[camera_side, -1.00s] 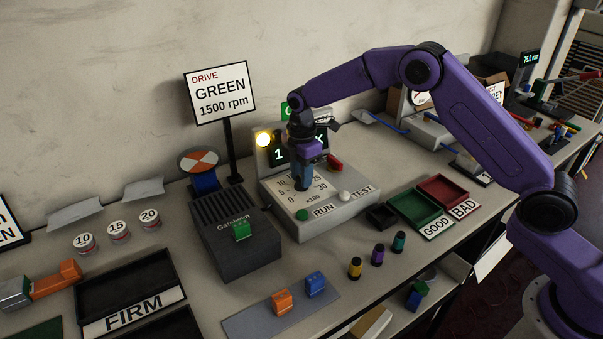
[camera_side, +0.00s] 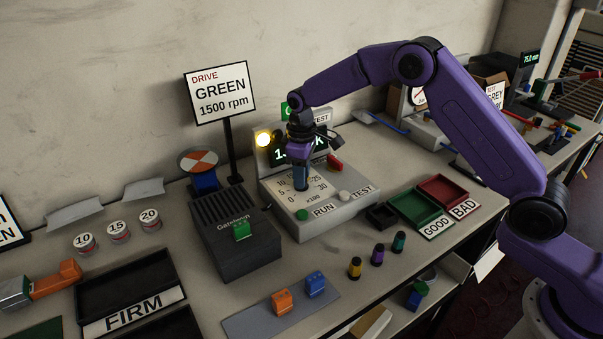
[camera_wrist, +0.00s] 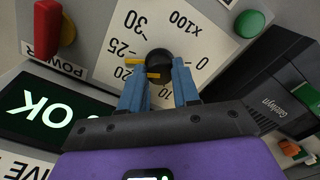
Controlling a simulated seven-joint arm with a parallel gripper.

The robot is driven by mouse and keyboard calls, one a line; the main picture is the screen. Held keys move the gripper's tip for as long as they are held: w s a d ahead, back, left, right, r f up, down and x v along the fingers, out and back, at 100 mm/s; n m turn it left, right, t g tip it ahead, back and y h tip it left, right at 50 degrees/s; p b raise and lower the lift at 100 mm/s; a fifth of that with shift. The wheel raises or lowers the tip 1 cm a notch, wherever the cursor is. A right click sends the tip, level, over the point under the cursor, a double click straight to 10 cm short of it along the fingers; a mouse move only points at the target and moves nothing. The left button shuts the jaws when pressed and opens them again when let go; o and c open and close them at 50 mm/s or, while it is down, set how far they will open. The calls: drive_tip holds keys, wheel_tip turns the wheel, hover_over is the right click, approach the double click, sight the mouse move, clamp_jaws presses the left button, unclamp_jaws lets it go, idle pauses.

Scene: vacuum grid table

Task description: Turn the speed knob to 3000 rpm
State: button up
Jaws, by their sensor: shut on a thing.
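The speed knob (camera_wrist: 160,60) is black and stands at the centre of a white dial (camera_wrist: 216,28) marked up to 30, x100. My gripper (camera_wrist: 160,82) is shut on the knob, with a blue finger on each side. In the side view my gripper (camera_side: 301,185) points down onto the dial and hides the knob. The drive console (camera_side: 336,219) carries the dial, a lit yellow lamp (camera_side: 264,139) and a partly hidden screen. The screen (camera_wrist: 42,112) shows OK.
A green RUN button (camera_side: 302,214), a white TEST button (camera_side: 344,196) and a red power switch (camera_side: 335,161) surround the dial. A sign (camera_side: 220,93) reads DRIVE GREEN 1500 rpm. A dark vented box (camera_side: 240,259) stands left; GOOD and BAD trays (camera_side: 433,227) lie right.

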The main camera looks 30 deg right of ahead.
drive_tip(key=m, duration=0.5)
drive_tip(key=shift+m, duration=0.3)
drive_tip(key=m, duration=0.5)
drive_tip(key=shift+m, duration=0.3)
drive_tip(key=o, duration=1.1)
drive_tip(key=shift+c, duration=0.2)
drive_tip(key=shift+r, duration=0.1)
wheel_tip(320, 180, up, 17)
drive_tip(key=shift+r, duration=0.15)
